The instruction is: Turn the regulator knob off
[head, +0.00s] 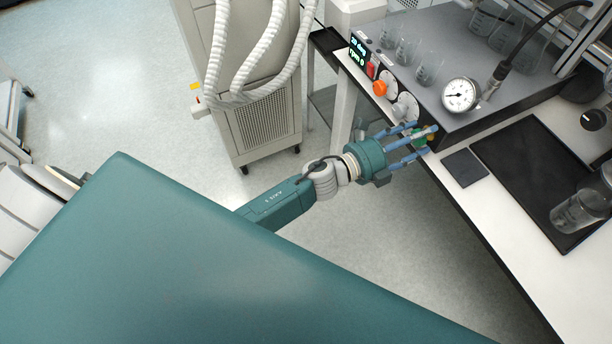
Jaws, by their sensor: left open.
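The grey reactor unit (470,70) stands on the white bench, with controls along its front face. These include an orange knob (380,88), a white round dial (405,106) and a lit display (357,50). My left gripper (427,138) is open, with its blue fingers reaching to the lower right end of that face. The fingers spread around a small green and brass-coloured part (431,142), mostly hidden behind them. I cannot tell whether they touch it, or which control is the regulator knob. My right gripper is out of view.
A pressure gauge (459,95) and a black hose rise from the unit's top, near glass flasks (430,70). A dark pad (465,167) and black tray (535,165) lie on the bench. A grey cabinet (262,125) with white hoses stands left. Floor between is clear.

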